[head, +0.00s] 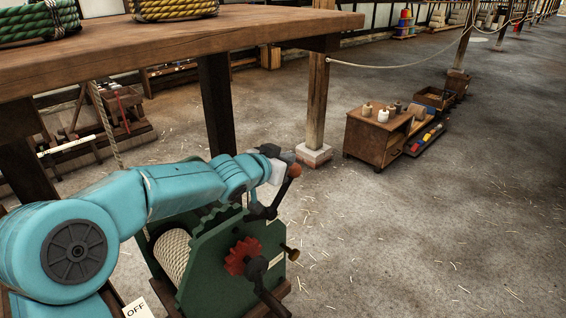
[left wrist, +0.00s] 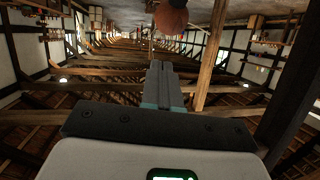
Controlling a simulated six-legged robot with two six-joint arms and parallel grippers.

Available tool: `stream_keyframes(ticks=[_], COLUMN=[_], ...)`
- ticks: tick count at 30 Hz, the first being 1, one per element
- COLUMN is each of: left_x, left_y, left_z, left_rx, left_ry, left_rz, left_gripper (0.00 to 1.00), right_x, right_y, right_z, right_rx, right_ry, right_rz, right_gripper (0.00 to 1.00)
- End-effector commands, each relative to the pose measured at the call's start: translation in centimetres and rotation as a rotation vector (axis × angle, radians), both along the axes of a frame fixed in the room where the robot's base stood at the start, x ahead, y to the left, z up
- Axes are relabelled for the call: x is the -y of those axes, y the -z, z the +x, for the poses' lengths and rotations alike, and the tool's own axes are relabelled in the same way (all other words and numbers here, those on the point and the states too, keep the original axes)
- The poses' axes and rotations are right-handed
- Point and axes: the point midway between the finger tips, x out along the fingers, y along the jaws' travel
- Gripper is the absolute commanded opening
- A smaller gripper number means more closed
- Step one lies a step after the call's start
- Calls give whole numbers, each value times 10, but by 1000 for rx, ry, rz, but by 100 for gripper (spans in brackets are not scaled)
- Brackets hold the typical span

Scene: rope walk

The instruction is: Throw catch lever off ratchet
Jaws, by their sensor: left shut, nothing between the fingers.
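The green winch (head: 205,277) stands on the floor below the table, with pale rope (head: 174,256) wound on its drum. A red toothed ratchet wheel (head: 241,256) sits on its side plate. A dark lever with a reddish-brown ball knob (head: 295,171), which looks like the catch lever, rises from the winch's top edge and leans right. My left gripper (head: 287,157) is shut and empty, right beside the knob. In the left wrist view its closed fingers (left wrist: 165,85) point toward the knob (left wrist: 170,21). I cannot tell whether they touch. My right gripper is out of view.
A wooden table (head: 180,48) with green and yellow rope coils (head: 38,22) overhangs the back left. A post (head: 318,85) on a brick foot stands behind the winch. A small cabinet (head: 372,140) with spools is further right. An OFF label (head: 137,309) shows at bottom left. The right floor is clear.

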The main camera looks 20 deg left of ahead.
Motion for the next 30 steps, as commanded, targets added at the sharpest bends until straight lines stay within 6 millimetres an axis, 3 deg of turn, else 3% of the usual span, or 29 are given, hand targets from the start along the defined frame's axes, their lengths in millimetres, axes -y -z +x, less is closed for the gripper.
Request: stream_keyframes(ticks=[16,30], left_x=[1,-1], left_y=[-78,-86], left_z=[-48,-59], left_rx=[8,6], left_ry=[0,0], left_rz=[0,1], left_gripper=[0,0], right_x=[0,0], right_y=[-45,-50], right_z=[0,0], right_rx=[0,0], right_ry=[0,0], right_rz=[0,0], right_gripper=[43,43])
